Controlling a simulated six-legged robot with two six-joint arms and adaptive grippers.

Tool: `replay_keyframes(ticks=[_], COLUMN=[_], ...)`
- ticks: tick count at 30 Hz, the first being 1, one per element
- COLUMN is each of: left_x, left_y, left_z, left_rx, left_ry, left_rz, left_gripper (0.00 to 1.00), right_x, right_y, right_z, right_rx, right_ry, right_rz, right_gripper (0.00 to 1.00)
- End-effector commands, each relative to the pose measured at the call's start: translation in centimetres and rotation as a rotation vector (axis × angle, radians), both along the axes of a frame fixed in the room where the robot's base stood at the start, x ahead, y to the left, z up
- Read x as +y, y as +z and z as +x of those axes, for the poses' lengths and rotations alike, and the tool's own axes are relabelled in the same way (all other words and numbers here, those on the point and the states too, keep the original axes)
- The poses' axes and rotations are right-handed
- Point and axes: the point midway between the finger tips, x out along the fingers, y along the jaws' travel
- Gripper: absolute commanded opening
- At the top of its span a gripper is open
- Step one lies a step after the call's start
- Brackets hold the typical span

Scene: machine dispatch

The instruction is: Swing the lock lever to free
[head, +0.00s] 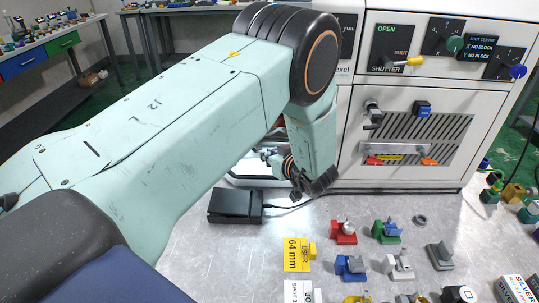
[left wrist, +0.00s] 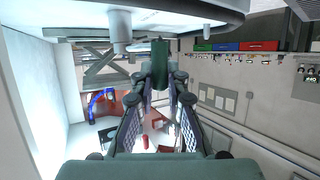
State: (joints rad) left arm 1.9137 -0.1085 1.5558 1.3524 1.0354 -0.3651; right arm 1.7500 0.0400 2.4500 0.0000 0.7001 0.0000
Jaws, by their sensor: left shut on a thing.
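My left arm crosses the head view from the left and bends down in front of the white machine (head: 348,150). Its gripper is mostly hidden behind my own wrist there. In the left wrist view, the two fingers of my left gripper (left wrist: 161,82) are shut on a dark green upright piece (left wrist: 160,51). This piece may be the lock lever's grip, but I cannot tell for sure. The lever's pivot and any free or locked mark are hidden. My right gripper shows in neither view.
The machine front has a yellow shutter lever (head: 408,62), a green knob (head: 455,44) and a blue knob (head: 517,71). A black box (head: 235,206) with a cable lies on the metal table. Several coloured blocks and a yellow 64 mm card (head: 297,256) lie right of it.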

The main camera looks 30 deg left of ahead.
Motion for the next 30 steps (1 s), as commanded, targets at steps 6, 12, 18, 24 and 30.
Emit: replay_keyframes(ticks=[6, 12, 18, 24, 30], left_x=[0.0, 0.4, 1.0, 1.8, 2.4], left_y=[0.0, 0.1, 0.1, 0.1, 0.1], left_z=[0.0, 0.0, 0.1, 0.2, 0.5], left_rx=[0.002, 0.001, 0.001, -0.001, -0.002], left_ry=[-0.018, -0.083, -0.209, -0.357, -0.508], left_rz=[0.0, -0.001, -0.002, -0.004, -0.004], left_gripper=[0.0, 0.0, 0.0, 0.0, 0.0], right_x=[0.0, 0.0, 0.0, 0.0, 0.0], right_y=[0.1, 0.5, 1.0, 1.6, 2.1], right_z=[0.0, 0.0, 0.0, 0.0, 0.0], right_rx=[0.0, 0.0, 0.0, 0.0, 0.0], right_ry=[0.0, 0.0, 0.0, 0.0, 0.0], right_rz=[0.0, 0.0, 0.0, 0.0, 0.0], right_gripper=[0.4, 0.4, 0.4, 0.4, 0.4])
